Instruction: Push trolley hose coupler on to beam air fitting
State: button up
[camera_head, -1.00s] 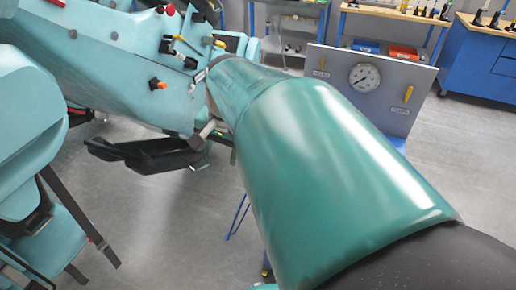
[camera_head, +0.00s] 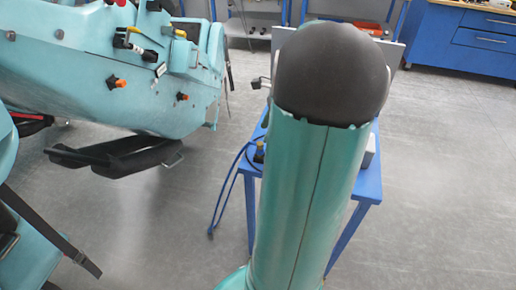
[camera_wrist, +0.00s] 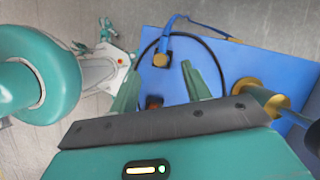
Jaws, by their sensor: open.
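In the wrist view my gripper (camera_wrist: 161,70) is open above the blue trolley top (camera_wrist: 215,60), its two green fingers apart. A brass-coloured end (camera_wrist: 160,60), probably the hose coupler, shows between the fingertips beside the blue hose (camera_wrist: 170,25). I cannot tell whether the fingers touch it. In the head view the blue hose (camera_head: 222,195) hangs at the trolley's left side, near a small yellow part (camera_head: 259,146). My arm hides my gripper there. The teal beam (camera_head: 60,70) at left carries several orange and yellow fittings (camera_head: 117,83); which is the air fitting is unclear.
A larger brass-coloured part (camera_wrist: 246,87) stands on the trolley right of the fingers. A black foot rest (camera_head: 120,157) hangs under the beam. A blue cabinet (camera_head: 465,40) stands at the back right. Grey floor (camera_head: 440,190) at right is clear.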

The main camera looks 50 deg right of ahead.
aim_at(259, 143)
jog(key=x, duration=0.8)
jog(key=shift+a+f, duration=0.1)
jog(key=shift+f, duration=0.15)
jog(key=shift+w, duration=0.1)
grip_shut()
